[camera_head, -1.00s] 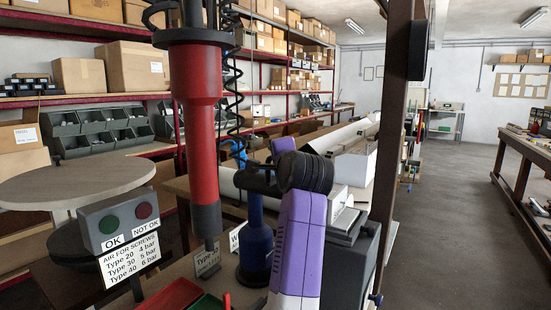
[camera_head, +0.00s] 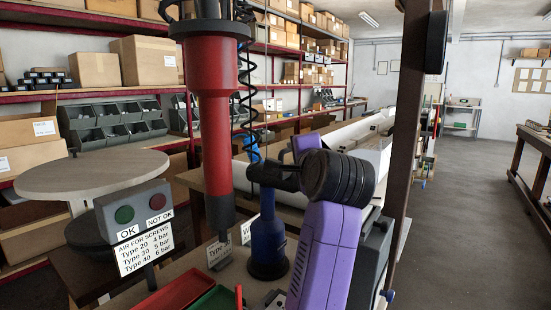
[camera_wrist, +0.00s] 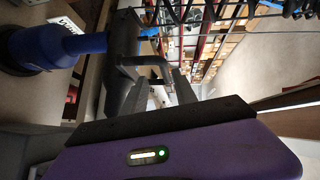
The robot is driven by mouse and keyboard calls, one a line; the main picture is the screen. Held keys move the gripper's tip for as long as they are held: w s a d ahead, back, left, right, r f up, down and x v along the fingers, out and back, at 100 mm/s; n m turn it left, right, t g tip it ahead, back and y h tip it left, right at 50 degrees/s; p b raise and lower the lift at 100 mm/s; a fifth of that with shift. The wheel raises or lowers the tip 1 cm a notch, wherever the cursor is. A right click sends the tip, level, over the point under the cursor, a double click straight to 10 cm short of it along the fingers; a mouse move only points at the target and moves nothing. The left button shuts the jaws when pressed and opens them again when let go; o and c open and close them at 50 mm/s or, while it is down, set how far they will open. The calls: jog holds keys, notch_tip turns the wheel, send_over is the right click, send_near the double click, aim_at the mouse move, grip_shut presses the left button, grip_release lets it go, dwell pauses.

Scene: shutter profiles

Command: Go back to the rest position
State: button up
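My purple arm (camera_head: 326,250) rises at the lower middle of the head view, with a black ribbed joint (camera_head: 338,178) at its top. In the wrist view, my gripper (camera_wrist: 160,84) shows as grey fingers spread apart beyond a dark bar, with no object visible between them. A blue tool with a black base (camera_head: 268,240) stands on the bench just left of my arm. It also shows at the left of the wrist view (camera_wrist: 62,44). In the head view, my fingers are not clearly made out.
A red hanging tool (camera_head: 213,130) with a coiled black hose is left of my arm. The OK / NOT OK button box (camera_head: 134,212), a round table top (camera_head: 90,174), and red (camera_head: 175,291) and green (camera_head: 218,298) trays are near. A dark post (camera_head: 411,130) stands right; the floor (camera_head: 465,220) beyond is clear.

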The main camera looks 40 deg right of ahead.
notch_tip(320, 180, up, 6)
jog(key=s+a+n+t+h, duration=0.2)
jog(key=s+n+t, duration=0.15)
jog(key=n, duration=0.25)
jog(key=s+a+f+n+t+y+p, duration=0.2)
jog(key=s+a+f+n+y, duration=0.1)
jog(key=s+a+f+n, duration=0.5)
jog(key=s+a+f+n+t+y+p, duration=0.1)
jog(key=s+a+f+n+t+y, duration=0.3)
jog(key=f, duration=0.6)
jog(key=s+a+f+n+g+p, duration=0.1)
jog(key=s+f, duration=0.4)
jog(key=s, duration=0.5)
jog(key=s+a+f+n+g+y+p, duration=0.1)
jog(key=s+a+f+g, duration=0.2)
jog(key=s, duration=0.7)
jog(key=s+a+f+n+g+y+p, duration=0.1)
jog(key=s+a+f+g+p, duration=0.1)
jog(key=s+f+g, duration=0.3)
jog(key=s+f, duration=0.3)
jog(key=s, duration=0.3)
jog(key=shift+a+f, duration=0.2)
jog(key=shift+a, duration=0.2)
